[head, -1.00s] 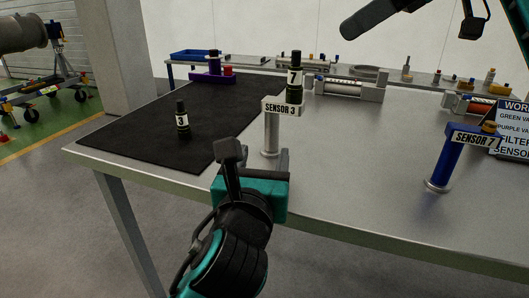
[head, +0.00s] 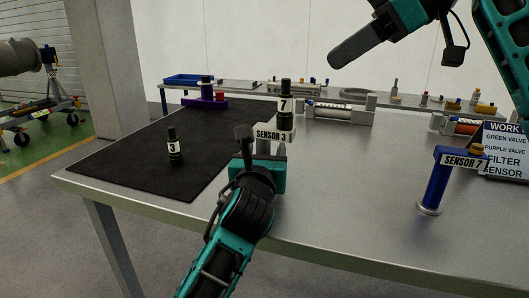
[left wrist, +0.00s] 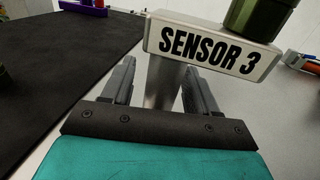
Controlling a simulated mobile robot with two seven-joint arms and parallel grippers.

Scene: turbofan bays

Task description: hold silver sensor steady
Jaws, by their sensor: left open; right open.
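The silver stand labelled SENSOR 3 (head: 271,135) stands on the table; a dark green sensor marked 7 (head: 285,105) is upright on it. My left gripper (head: 265,149) is open low at the stand's post. In the left wrist view its fingers (left wrist: 160,88) are on either side of the silver post (left wrist: 164,80), with gaps showing; the SENSOR 3 plate (left wrist: 210,46) is above them. A dark sensor marked 3 (head: 174,147) stands on the black mat. My right gripper (head: 352,48) is open and empty, high at the upper right; only one finger shows clearly.
The blue SENSOR 7 stand (head: 434,185) is at the right, with an orange-brown top piece on it. A work sign (head: 503,150) is behind it. The black mat (head: 110,160) covers the left side. A purple holder (head: 205,103) and blue tray (head: 190,79) are farther back.

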